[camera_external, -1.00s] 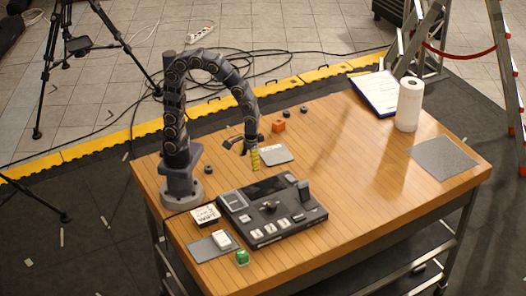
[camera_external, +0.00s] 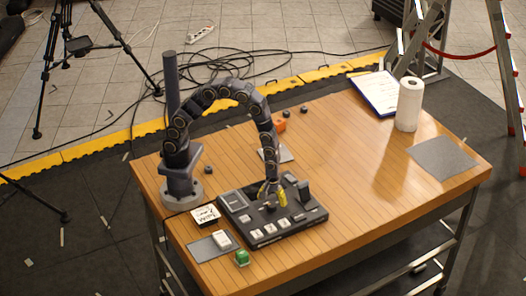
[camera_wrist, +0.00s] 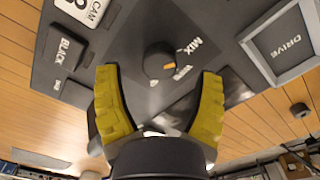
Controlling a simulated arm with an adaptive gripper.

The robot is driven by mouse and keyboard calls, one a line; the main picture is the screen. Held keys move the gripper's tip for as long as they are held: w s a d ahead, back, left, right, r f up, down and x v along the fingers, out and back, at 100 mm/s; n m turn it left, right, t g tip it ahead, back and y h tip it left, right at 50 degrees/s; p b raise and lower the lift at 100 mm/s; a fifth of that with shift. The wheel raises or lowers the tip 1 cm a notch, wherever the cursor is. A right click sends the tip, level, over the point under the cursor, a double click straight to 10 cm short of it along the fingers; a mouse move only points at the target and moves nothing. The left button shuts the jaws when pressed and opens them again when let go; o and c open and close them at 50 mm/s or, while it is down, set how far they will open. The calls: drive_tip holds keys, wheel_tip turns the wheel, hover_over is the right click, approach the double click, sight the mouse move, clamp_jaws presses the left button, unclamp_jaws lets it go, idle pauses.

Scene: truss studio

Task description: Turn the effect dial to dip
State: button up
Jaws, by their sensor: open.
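The black control panel (camera_external: 240,213) lies on the wooden table, in front of my arm's base. The effect dial (camera_wrist: 156,59) is a round black knob in the wrist view, with an orange mark pointing to the lower right of that picture. The word MIX is printed just to its right; a smaller label beside the mark is too blurred to read, and I see no readable DIP. My gripper (camera_wrist: 158,74) has two yellow fingers, open, one to each side below the dial, with nothing between them. In the external view my gripper (camera_external: 272,194) is over the panel and hides the dial.
A black lever (camera_external: 304,189) stands on the panel's right.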

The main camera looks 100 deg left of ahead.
wheel_tip(320, 180, down, 2)
drive_tip(key=shift+f, duration=0.1)
drive_tip(key=c, duration=1.1)
